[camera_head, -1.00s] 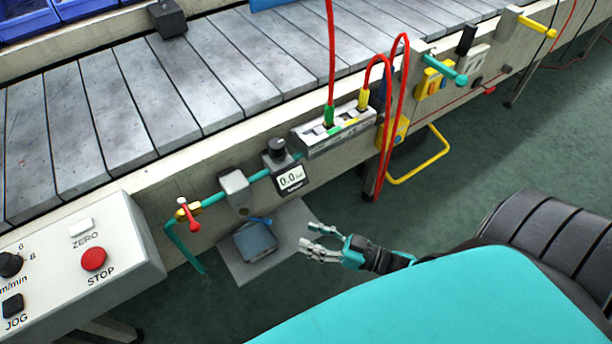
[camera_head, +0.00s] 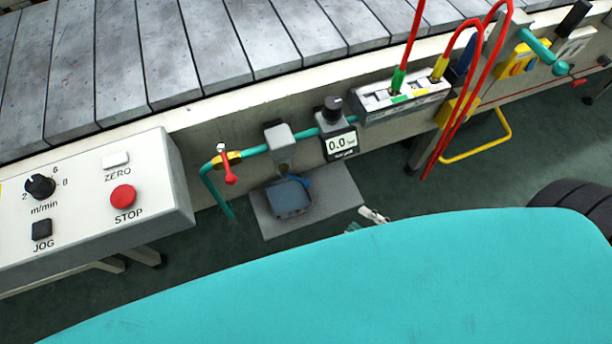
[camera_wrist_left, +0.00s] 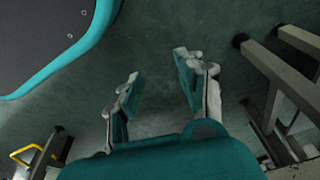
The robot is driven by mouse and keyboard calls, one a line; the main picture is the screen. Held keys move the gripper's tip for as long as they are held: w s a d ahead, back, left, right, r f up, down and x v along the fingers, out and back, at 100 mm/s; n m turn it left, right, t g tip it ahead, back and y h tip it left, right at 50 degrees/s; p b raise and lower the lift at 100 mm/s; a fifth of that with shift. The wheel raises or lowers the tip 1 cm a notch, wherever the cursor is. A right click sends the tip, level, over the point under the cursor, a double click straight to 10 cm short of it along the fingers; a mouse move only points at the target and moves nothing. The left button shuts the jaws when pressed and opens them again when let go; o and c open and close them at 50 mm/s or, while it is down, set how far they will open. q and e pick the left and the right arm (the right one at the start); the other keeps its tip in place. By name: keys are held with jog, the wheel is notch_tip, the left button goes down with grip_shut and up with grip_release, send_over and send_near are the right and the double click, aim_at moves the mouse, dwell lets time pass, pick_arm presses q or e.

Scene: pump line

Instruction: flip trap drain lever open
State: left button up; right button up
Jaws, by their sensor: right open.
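A small blue lever (camera_head: 304,182) shows below the grey trap body (camera_head: 280,138) on the teal pipe, just above a dark blue-grey tray. It looks like the drain lever, but is too small to judge its exact angle. My right gripper (camera_head: 373,215) is open to the right of the tray, apart from the lever. Only its fingertips show; my teal arm cover hides the rest. My left gripper (camera_wrist_left: 157,66) shows in the left wrist view, open and empty above the dark green floor. It is not seen in the head view.
The tray (camera_head: 288,199) stands on a grey plate (camera_head: 341,192). A red-handled valve (camera_head: 228,168) is left of the trap and a 0.0 gauge (camera_head: 340,143) right of it. A control box (camera_head: 157,228) stands left. Red hoses (camera_head: 441,148) hang at right. Metal legs (camera_wrist_left: 275,100) stand near my left gripper.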

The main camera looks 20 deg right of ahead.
aim_at(305, 181)
pick_arm(q)
jog(key=shift+w+r, duration=0.5)
jog(key=shift+r, duration=0.4)
pick_arm(e)
jog(key=shift+x, duration=8.15)
jog(key=shift+c, duration=0.4)
pick_arm(q)
jog(key=shift+s+f, duration=0.2)
pick_arm(e)
grip_shut()
